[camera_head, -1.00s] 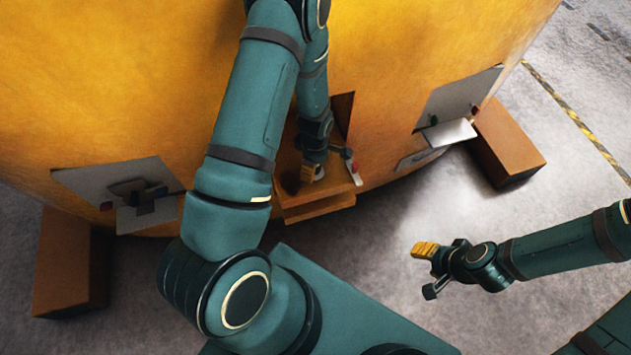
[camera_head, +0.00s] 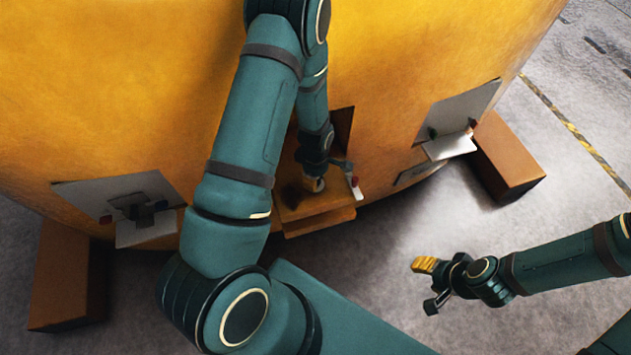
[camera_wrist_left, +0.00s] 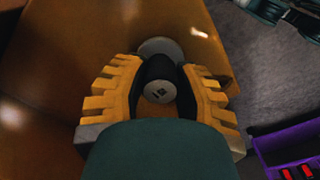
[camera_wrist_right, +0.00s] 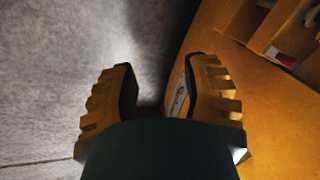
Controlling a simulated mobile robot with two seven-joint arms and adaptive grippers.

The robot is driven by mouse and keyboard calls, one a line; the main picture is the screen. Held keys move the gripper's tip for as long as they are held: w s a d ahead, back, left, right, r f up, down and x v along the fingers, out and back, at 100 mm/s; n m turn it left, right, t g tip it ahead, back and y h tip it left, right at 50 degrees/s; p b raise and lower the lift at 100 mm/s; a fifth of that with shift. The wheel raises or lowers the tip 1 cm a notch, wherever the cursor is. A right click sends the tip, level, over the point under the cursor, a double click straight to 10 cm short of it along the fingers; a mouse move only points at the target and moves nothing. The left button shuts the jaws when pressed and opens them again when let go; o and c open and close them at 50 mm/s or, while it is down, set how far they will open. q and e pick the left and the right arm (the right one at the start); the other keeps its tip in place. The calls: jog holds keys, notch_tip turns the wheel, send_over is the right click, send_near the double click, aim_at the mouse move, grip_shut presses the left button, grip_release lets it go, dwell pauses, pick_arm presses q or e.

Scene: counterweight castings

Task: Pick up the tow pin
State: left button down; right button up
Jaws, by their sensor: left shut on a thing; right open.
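The tow pin (camera_wrist_left: 160,92) shows in the left wrist view as a round, pale grey end with a small dark mark. A grey disc (camera_wrist_left: 160,48) lies just beyond it. My left gripper (camera_wrist_left: 160,85) is shut on the pin, with a yellow ribbed finger on each side. In the head view my left gripper (camera_head: 314,183) is at the orange shelf (camera_head: 325,216) on the yellow casting; the pin itself is mostly hidden there. My right gripper (camera_head: 427,284) is open and empty over the floor, in front and to the right of the casting.
The yellow casting (camera_head: 120,90) fills the back. Brown blocks (camera_head: 508,158) stand at its sides. Grey plates with small ledges (camera_head: 450,145) are on its face. A purple container (camera_wrist_left: 268,150) with red items shows in the left wrist view. Floor around my right gripper is clear.

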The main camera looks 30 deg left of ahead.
pick_arm(q)
notch_tip(320, 180, up, 17)
jog(key=p, duration=0.3)
jog(key=s+d+p, duration=0.1)
jog(key=s+d, duration=1)
jog(key=d, duration=0.2)
jog(key=shift+s+d+p, duration=0.35)
jog(key=shift+p, duration=0.05)
pick_arm(e)
jog(key=shift+t, duration=0.3)
jog(key=r, duration=0.1)
jog(key=w+r, duration=0.1)
jog(key=r, duration=0.3)
jog(key=shift+w+d, duration=0.15)
jog(key=shift+w, duration=0.15)
pick_arm(q)
jog(key=shift+r, duration=0.1)
jog(key=shift+r+p, duration=0.55)
jog(key=shift+p, duration=0.15)
pick_arm(e)
jog(key=shift+r, duration=0.7)
